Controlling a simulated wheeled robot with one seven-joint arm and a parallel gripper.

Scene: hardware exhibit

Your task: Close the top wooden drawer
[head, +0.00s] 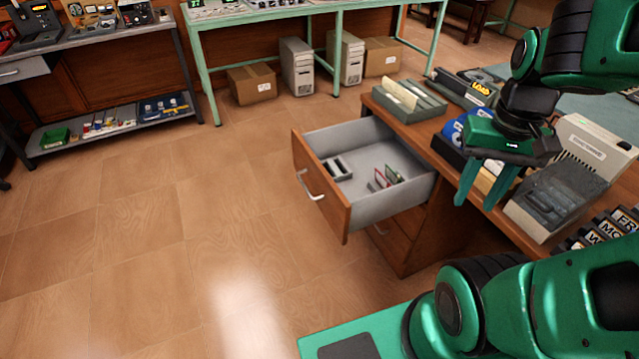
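The top wooden drawer (321,186) stands pulled out from the left side of the wooden desk, its grey inside showing. Its front carries a curved metal handle (309,187). A dark holder and a few small coloured items lie in it. My gripper (477,196) hangs over the desk edge to the right of the drawer, fingers pointing down. The two green fingers are apart with nothing between them. The gripper does not touch the drawer front or handle.
A lower drawer (388,240) beneath appears shut. The desk top (407,131) holds a grey file tray (409,101), a beige device (590,150) and other items. The tiled floor (170,230) left of the drawer is clear. Boxes (252,84) and computer cases stand under a far table.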

